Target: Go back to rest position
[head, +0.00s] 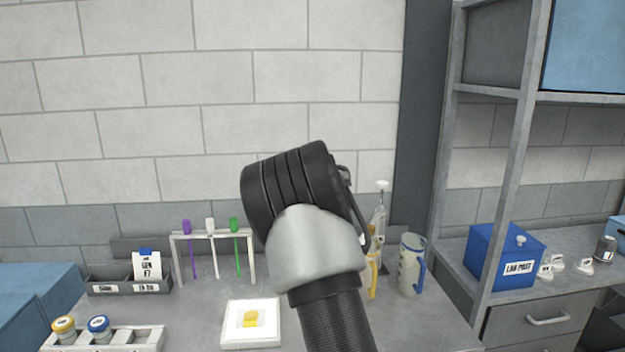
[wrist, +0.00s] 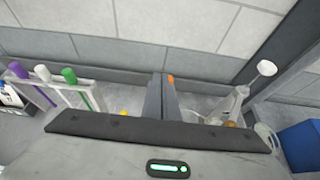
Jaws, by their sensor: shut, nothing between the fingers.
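My gripper shows in the wrist view (wrist: 162,98), with its two dark fingers together and nothing between them. In the head view my arm rises from the bottom centre in front of the bench, and its dark wrist hides part of the wall and bench behind; the fingertips cannot be made out there. The gripper is above the grey bench (head: 190,318) and apart from the objects on it.
A white rack (head: 253,262) holds purple, white and green sticks. A white tray (head: 268,338) with a yellow patch lies before it. A jug (head: 411,265) and a dispenser stand right of my arm. A shelf post (head: 508,170) and blue box (head: 490,250) stand farther right.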

